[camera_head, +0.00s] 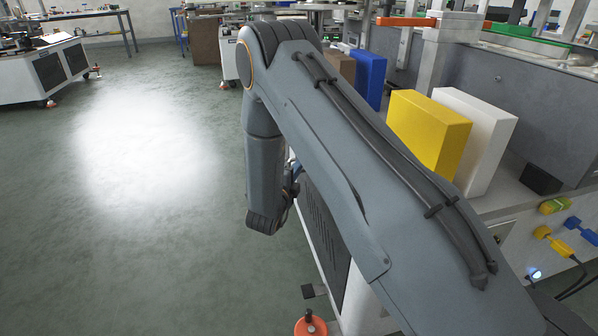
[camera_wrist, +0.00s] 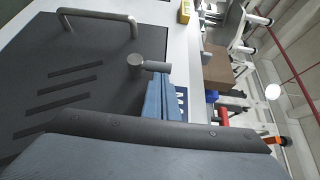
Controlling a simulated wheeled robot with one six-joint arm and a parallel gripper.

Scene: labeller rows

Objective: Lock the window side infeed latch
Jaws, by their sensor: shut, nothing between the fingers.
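In the wrist view, a grey latch (camera_wrist: 140,61), a round hub with a short lever pointing right, sits at the edge of a dark slotted door panel (camera_wrist: 95,88). A white frame strip runs beside the panel. The blue fingers of my gripper (camera_wrist: 163,78) are closed together and empty, with their tips close to the lever's end. I cannot tell whether they touch it. No label shows which side this latch belongs to. In the head view my arm hides the latch, and only a dark slotted panel (camera_head: 325,235) shows below the arm.
A grey bar handle (camera_wrist: 100,15) stands out from the panel near the latch. On the machine top stand a yellow block (camera_head: 428,130), a white block (camera_head: 478,135) and a blue block (camera_head: 368,78). An orange foot (camera_head: 310,326) is at floor level. Open floor lies left.

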